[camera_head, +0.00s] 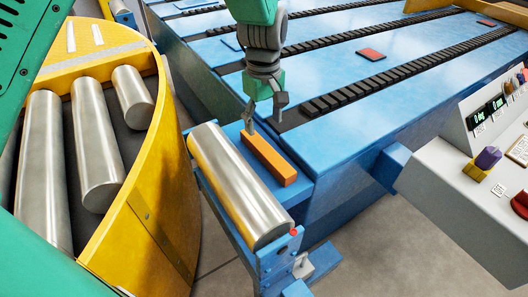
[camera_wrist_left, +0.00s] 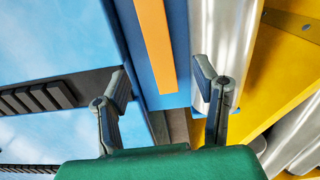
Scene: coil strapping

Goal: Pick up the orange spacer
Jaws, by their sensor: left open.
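The orange spacer (camera_head: 270,160) is a long narrow bar. It lies on a blue ledge (camera_head: 291,206) between the steel roller and the blue table. In the left wrist view the spacer (camera_wrist_left: 157,45) runs down from the top edge, beyond the fingertips and between their lines. My left gripper (camera_head: 265,112) is open and empty, above the far end of the spacer and apart from it. In the left wrist view its two fingers (camera_wrist_left: 163,88) are spread wide. My right gripper is not in view.
A steel roller (camera_head: 238,185) lies close beside the spacer on its left. A yellow curved bin (camera_head: 165,190) with steel cylinders stands further left. The blue table (camera_head: 375,130) with black slatted tracks is on the right, and a grey control console (camera_head: 450,190) stands at the right edge.

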